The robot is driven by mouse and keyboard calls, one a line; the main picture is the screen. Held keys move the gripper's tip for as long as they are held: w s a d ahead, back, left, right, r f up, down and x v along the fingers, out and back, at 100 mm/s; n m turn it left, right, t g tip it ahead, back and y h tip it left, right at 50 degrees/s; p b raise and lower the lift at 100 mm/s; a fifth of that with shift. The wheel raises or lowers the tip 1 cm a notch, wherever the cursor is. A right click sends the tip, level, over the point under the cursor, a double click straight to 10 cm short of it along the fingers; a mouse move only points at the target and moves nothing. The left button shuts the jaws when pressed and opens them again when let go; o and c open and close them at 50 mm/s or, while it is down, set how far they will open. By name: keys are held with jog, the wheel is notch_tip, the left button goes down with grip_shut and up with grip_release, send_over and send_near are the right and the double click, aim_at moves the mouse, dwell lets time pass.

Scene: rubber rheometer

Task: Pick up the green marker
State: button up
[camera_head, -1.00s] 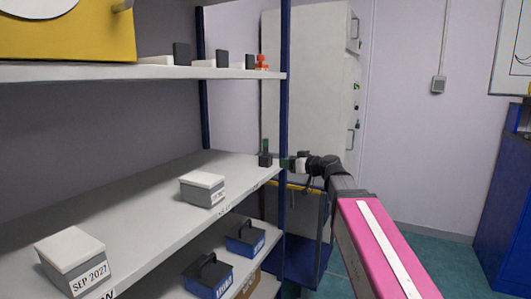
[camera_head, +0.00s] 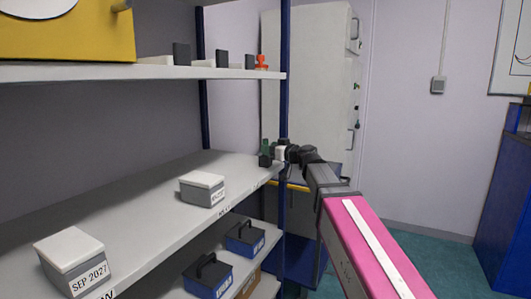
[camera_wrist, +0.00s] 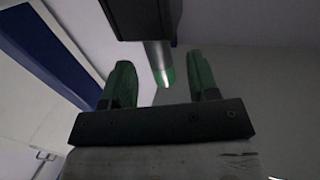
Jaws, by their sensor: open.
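The green marker (camera_head: 265,145) stands upright in a small black holder (camera_head: 265,161) on the middle shelf, near its right end by the blue post. In the wrist view, the marker (camera_wrist: 159,62) shows a grey body and a green end, with the black holder (camera_wrist: 140,18) at the top of the picture. My gripper (camera_wrist: 161,78) is open, with one green finger on each side of the marker's green end. A gap shows on both sides, so the fingers appear apart from it. In the head view, my gripper (camera_head: 271,151) reaches the holder from the right; its fingers are hard to separate from the marker.
Grey boxes with white lids (camera_head: 202,188) stand on the middle shelf (camera_head: 150,198). The blue post (camera_head: 284,105) rises close to my gripper. An upper shelf (camera_head: 150,72) holds dark blocks and a red stamp (camera_head: 262,62). Blue cases (camera_head: 245,238) sit below.

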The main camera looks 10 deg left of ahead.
aim_at(265, 139)
jog(key=x, duration=0.3)
jog(key=shift+s+d, duration=0.1)
grip_shut()
jog(key=shift+r, duration=0.1)
jog(key=shift+r, duration=0.55)
notch_tip(265, 139, up, 3)
jog(key=shift+s+r, duration=0.1)
jog(key=s+r, duration=0.6)
jog(key=s, duration=0.5)
jog(key=shift+s+a+r, duration=0.25)
jog(key=shift+a, duration=0.1)
